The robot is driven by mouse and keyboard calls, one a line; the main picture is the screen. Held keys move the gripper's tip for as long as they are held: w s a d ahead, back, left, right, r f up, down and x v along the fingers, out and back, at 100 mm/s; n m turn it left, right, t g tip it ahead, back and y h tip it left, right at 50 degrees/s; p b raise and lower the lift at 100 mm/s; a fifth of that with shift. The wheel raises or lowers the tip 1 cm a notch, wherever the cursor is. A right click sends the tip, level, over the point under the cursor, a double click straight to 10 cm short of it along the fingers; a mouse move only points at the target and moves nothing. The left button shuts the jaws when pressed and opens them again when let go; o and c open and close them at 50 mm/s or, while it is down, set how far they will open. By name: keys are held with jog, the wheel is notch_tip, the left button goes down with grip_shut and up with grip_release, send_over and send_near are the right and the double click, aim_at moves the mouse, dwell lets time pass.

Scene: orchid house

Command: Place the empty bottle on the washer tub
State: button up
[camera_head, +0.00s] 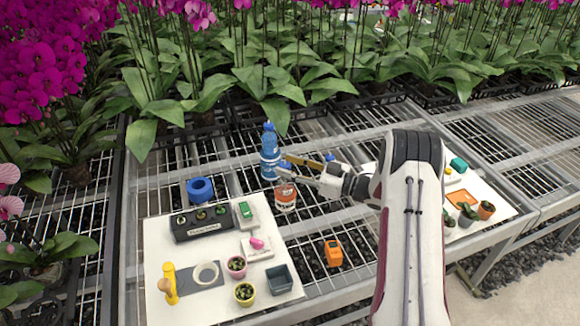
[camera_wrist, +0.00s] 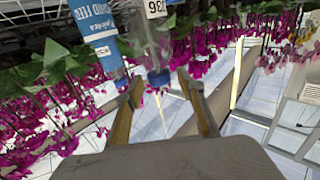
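A blue-labelled feed bottle (camera_wrist: 97,28) is close beside the fingers in the wrist view. An orange device (camera_head: 333,253) lies on the mesh bench. Orchids line the back.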

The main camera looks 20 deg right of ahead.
jog(key=shift+d, duration=0.1)
jog(key=v, duration=1.2)
jog(key=shift+r, duration=0.1)
dwell(0.3)
